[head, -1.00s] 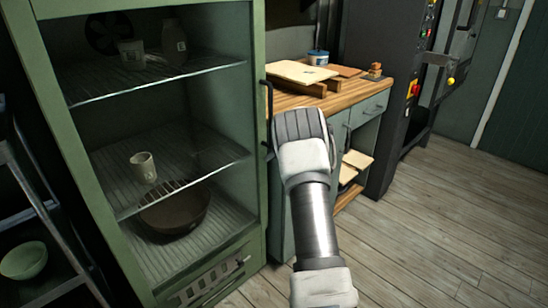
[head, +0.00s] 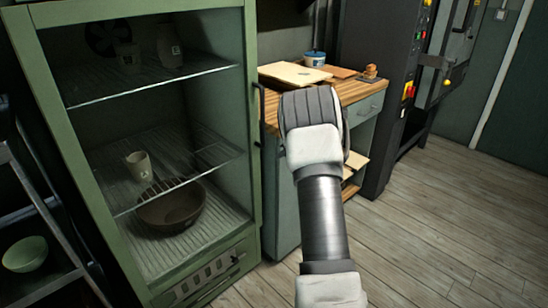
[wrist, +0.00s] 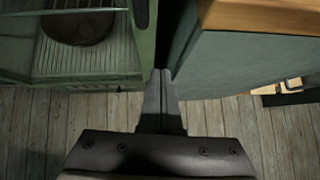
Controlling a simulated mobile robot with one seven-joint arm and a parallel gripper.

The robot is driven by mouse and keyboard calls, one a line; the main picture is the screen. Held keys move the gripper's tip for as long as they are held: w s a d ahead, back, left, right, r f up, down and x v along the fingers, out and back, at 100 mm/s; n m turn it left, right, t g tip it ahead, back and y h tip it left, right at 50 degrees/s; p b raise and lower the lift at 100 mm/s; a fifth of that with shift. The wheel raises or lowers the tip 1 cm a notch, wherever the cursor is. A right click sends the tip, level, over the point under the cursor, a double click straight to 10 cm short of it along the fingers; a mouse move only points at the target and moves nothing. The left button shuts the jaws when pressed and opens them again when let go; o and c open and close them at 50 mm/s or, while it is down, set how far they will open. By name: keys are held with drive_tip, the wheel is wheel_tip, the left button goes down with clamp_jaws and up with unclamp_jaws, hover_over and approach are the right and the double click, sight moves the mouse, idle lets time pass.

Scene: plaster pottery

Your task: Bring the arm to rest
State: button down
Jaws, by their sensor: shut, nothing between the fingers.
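My arm reaches up the middle of the head view, with its wrist in front of the workbench's left end; the fingers are hidden there behind my own links. In the wrist view my gripper (wrist: 158,76) shows with its two fingers together and nothing between them. It points at the gap between the green cabinet (wrist: 143,45) on the left and the grey-green workbench (wrist: 225,62) on the right. No object is held.
The green cabinet (head: 253,190) holds a cup (head: 138,165), a brown bowl (head: 170,208) and vessels on the upper shelf. The wooden-topped workbench (head: 350,90) bears boards and a blue-rimmed pot (head: 315,58). A ladder-like rack (head: 40,205) stands left. Open floor (head: 440,240) lies right.

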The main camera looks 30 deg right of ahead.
drive_tip(key=shift+v, duration=1.8)
drive_tip(key=a+r+m+t+h, duration=0.2)
drive_tip(key=r+m, duration=0.4)
drive_tip(key=r, duration=0.4)
drive_tip(key=a+r+m+t+h, duration=0.25)
drive_tip(key=r+m, duration=0.35)
drive_tip(key=r, duration=0.3)
drive_tip(key=s+a+r+m+g+h, duration=0.2)
drive_tip(key=s+a+r+m, duration=0.35)
drive_tip(key=s+m, duration=0.45)
drive_tip(key=s+a+f+m+g+y+p, duration=0.1)
drive_tip(key=s+a+f+m+g+y, duration=0.1)
drive_tip(key=s+a+m, duration=0.6)
drive_tip(key=s+a+f+m+g+y, duration=0.25)
drive_tip(key=s+a, duration=0.35)
drive_tip(key=s, duration=0.6)
drive_tip(key=s+a+f+m+g+y+p, duration=0.1)
drive_tip(key=s+a+f+m, duration=0.1)
drive_tip(key=s+a+m, duration=0.6)
wheel_tip(320, 180, up, 17)
drive_tip(key=s+d+n+p, duration=0.1)
drive_tip(key=n+p, duration=0.2)
drive_tip(key=p, duration=1.3)
drive_tip(key=shift+d+f+p, duration=0.2)
drive_tip(key=shift+d+p, duration=0.1)
drive_tip(key=shift+p, duration=0.05)
